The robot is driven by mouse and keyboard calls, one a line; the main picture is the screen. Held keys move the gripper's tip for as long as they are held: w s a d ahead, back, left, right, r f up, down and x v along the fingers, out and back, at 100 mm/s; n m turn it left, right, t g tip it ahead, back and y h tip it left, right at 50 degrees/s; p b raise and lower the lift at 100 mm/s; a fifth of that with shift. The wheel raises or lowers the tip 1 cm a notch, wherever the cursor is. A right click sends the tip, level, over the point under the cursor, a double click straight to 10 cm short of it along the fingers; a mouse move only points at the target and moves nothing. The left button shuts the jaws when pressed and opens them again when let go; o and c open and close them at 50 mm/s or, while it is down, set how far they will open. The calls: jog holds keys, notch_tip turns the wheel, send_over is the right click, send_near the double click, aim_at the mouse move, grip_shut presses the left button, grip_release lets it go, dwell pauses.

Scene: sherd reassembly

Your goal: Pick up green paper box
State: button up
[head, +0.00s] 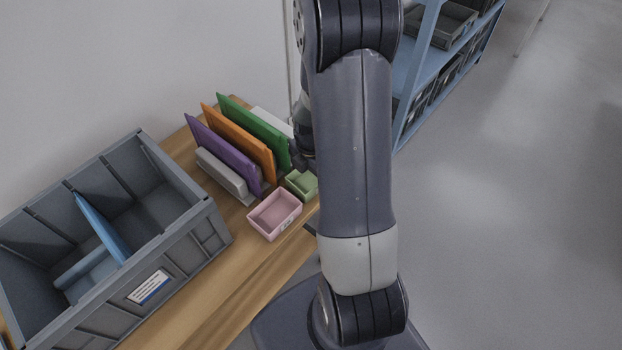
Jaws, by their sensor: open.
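A small light green open-topped paper box (295,188) stands on the wooden table, next to a pink box. My arm's forearm covers its right side. My gripper (301,160) is just behind and above the green box, a dark shape mostly hidden by my own arm. Its jaws are open. The picture does not show whether they touch the green box.
A pink open box (274,214) stands left of the green one. Purple (222,152), orange (238,140) and green (254,131) upright panels stand close behind. A large grey crate (222,222) holding a blue panel fills the left. A blue shelf (416,75) stands beyond.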

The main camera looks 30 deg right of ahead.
jog(key=shift+c, duration=0.3)
jog(key=c, duration=1)
jog(key=shift+r, duration=0.1)
